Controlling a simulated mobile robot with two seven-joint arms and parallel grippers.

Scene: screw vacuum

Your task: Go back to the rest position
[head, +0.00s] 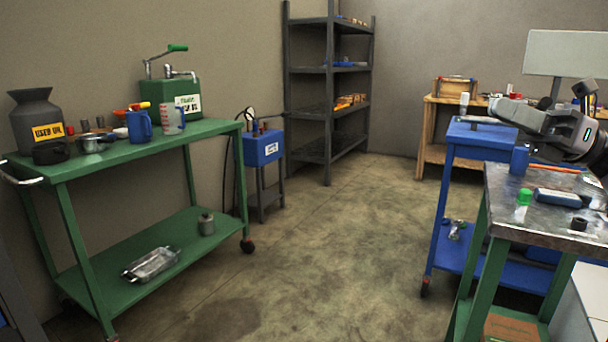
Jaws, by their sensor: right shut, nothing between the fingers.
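My right gripper (493,105) comes in from the right edge of the head view. It is grey and points left, above the blue cart (478,133) and the metal-topped workbench (500,183). Its fingers are shut and I see nothing held between them. My left gripper is not in the head view.
A green wheeled cart (75,171) with a used-oil can (36,120) and tools stands left. A dark shelf rack (329,70) and a blue box on a stand (263,148) are behind. The concrete floor (320,245) in the middle is clear.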

